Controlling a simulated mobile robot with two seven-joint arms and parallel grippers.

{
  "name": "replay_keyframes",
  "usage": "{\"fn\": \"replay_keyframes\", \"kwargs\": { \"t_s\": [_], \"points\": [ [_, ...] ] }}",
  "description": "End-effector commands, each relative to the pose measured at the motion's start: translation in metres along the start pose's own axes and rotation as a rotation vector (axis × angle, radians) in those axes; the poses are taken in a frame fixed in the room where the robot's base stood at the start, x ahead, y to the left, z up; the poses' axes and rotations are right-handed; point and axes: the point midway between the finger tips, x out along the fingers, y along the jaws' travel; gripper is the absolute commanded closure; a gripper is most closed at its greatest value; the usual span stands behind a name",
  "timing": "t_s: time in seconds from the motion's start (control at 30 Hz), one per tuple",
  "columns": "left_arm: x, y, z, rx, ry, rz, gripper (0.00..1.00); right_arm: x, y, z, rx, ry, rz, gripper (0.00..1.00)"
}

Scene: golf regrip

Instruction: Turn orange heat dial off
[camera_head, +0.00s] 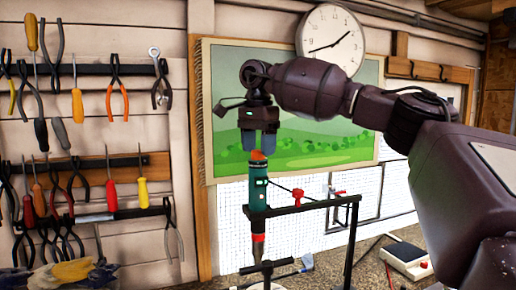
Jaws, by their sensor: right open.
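A teal tool (258,196) stands upright, nozzle down, at the black metal stand (318,203). An orange band (257,155) at its top end looks like the heat dial; its setting is too small to read. My right gripper (258,145) points down over this top end. Its two fingers are spread apart, one to each side, just above or around the dial. I cannot tell whether they touch it. My right arm comes in from the right. My left gripper is not in view.
A white box with a red knob (408,257) sits on the speckled bench (376,272) at the right. A red clamp (292,203) is on the stand. Pliers and screwdrivers hang on the left wall. Gloves (62,274) lie at bottom left.

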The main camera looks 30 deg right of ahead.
Motion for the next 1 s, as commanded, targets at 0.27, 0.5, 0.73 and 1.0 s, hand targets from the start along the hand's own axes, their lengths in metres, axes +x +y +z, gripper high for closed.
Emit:
{"fn": "replay_keyframes", "kwargs": {
  "t_s": [0.27,0.5,0.73,1.0],
  "points": [
    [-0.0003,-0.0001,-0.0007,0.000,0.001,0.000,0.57,0.0085,0.0000,0.0004,-0.001,-0.001,-0.001,0.40],
    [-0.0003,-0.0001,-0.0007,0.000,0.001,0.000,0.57,0.0084,0.0000,0.0004,-0.001,-0.001,-0.001,0.52],
    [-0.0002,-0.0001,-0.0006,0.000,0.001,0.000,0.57,0.0083,0.0000,0.0004,-0.001,-0.001,-0.001,0.88],
    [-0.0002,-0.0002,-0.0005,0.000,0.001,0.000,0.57,0.0084,-0.0001,0.0004,0.024,-0.001,0.000,0.90]
  ]
}}
